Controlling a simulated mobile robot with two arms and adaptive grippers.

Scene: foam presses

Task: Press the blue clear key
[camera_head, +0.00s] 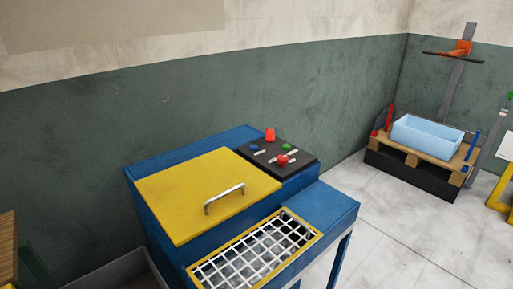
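The blue clear key (254,147) is a small round blue button on the dark control panel (300,164). The panel sits on top of a blue machine (330,201), at its back right. A green button (287,146) and a larger red button (282,160) are on the same panel, with small pale labels beside them. A red lamp-like cylinder (270,134) stands at the panel's back edge. Neither of my grippers shows in the head view.
The machine has a yellow lid (185,194) with a metal handle (224,198) and a white wire grid (228,267) in front. At right, a light-blue bin (427,137) stands on a wooden pallet (384,145). The pale floor (400,240) between is clear.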

